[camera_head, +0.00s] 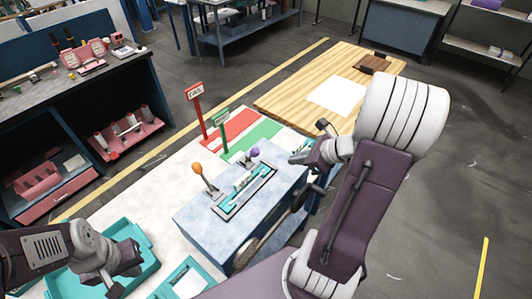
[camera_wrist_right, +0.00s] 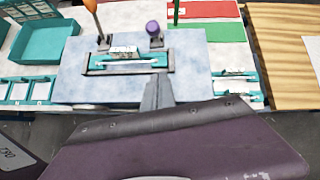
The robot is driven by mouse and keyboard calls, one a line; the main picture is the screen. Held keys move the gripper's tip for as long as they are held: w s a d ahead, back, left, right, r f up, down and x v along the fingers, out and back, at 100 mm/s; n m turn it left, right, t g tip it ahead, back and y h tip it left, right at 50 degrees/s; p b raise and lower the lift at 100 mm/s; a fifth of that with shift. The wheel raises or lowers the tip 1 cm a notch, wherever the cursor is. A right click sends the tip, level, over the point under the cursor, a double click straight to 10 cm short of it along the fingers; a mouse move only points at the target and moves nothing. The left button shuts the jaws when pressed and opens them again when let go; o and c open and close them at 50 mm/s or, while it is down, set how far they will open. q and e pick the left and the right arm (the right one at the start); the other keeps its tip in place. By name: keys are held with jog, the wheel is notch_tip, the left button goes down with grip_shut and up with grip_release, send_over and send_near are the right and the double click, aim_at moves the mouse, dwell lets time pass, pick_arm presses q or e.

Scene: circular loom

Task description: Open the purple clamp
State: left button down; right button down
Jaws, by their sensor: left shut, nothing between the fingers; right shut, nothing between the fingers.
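The purple clamp (camera_head: 254,153) stands at the far right end of a teal fixture (camera_head: 232,206) on a blue-grey block (camera_head: 196,220). In the right wrist view the purple clamp (camera_wrist_right: 153,29) has its knob upright above a dark base. An orange-handled clamp (camera_head: 197,169) stands at the fixture's other end, its handle tilted. My right gripper (camera_head: 296,158) is shut and empty, to the right of the purple clamp and apart from it. Its fingers (camera_wrist_right: 157,88) show below the clamp in the wrist view. My left gripper (camera_head: 117,289) is shut and empty over a teal tray at lower left.
The teal tray (camera_head: 151,264) lies on the white table left of the block. Red and green signs (camera_head: 195,91) stand behind it, beside red and green mats (camera_head: 262,134). A wooden table (camera_head: 285,98) with white paper is behind right.

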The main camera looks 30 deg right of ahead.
jog(key=x, duration=1)
jog(key=shift+w+a+f+b, duration=0.1)
jog(key=shift+a+b, duration=0.05)
jog(key=shift+b, duration=0.15)
jog(key=shift+w+a+r+p, duration=0.3)
jog(key=shift+w+r+p, duration=0.1)
jog(key=shift+w+p, duration=0.15)
jog(key=shift+w+a+r+p, duration=0.3)
jog(key=shift+w+r+p, duration=0.2)
jog(key=shift+p, duration=0.1)
jog(key=shift+w+a+r, duration=0.15)
jog(key=shift+w+a, duration=0.2)
jog(key=shift+a, duration=0.1)
jog(key=shift+w+d, duration=0.1)
